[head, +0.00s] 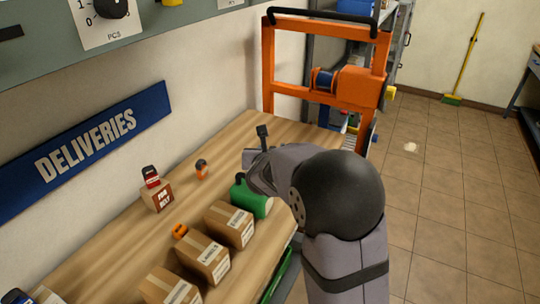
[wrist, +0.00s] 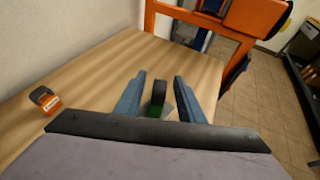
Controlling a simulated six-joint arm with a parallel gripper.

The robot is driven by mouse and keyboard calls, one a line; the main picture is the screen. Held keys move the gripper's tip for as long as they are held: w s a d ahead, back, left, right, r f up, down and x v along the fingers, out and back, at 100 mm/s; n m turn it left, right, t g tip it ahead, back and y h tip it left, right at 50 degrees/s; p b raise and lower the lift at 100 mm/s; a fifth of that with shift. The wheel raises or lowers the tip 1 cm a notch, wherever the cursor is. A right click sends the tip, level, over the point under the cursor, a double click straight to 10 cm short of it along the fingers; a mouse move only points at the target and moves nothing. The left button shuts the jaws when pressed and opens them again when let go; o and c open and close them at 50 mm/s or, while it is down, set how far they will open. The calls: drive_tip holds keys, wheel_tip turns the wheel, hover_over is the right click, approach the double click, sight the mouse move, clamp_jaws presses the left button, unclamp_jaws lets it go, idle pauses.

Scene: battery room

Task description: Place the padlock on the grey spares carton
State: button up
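My gripper (wrist: 159,77) is open in the wrist view, its two blue-grey fingers apart. A dark upright piece with green at its foot (wrist: 158,97) stands between or just beyond the fingers; I see gaps on both sides and cannot tell what it is. In the head view my arm hides the fingertips. A small orange block with a dark top and pale label, padlock-like, (head: 201,170) stands on the bench, also in the wrist view (wrist: 46,101). A similar red one (head: 151,177) sits on a small brown carton (head: 157,196). I cannot make out a grey carton.
Brown cartons (head: 203,257) line the bench's front edge. An orange frame (head: 268,65) stands beyond the bench (head: 120,243). The bench's far end looks clear.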

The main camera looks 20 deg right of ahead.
drive_tip(key=v, duration=1.1)
drive_tip(key=shift+s, duration=0.25)
drive_tip(key=shift+s+d+f+m, duration=0.15)
drive_tip(key=shift+s+f+m, duration=0.1)
drive_tip(key=shift+m, duration=0.15)
drive_tip(key=s+d+f+m+g, duration=0.3)
drive_tip(key=s+f+m+g, duration=0.15)
drive_tip(key=s+m, duration=0.2)
drive_tip(key=s+d+f+m+g, duration=0.3)
drive_tip(key=s+f+m, duration=0.3)
drive_tip(key=m, duration=0.2)
drive_tip(key=s+a+f+m+g+y, duration=0.2)
drive_tip(key=s+a+f+m, duration=0.2)
drive_tip(key=m, duration=0.4)
drive_tip(key=s+a+f+m+g+y, duration=0.3)
drive_tip(key=s+a+f+m, duration=0.1)
drive_tip(key=s+m, duration=0.4)
drive_tip(key=shift+s+a, duration=0.65)
drive_tip(key=shift+a, duration=0.25)
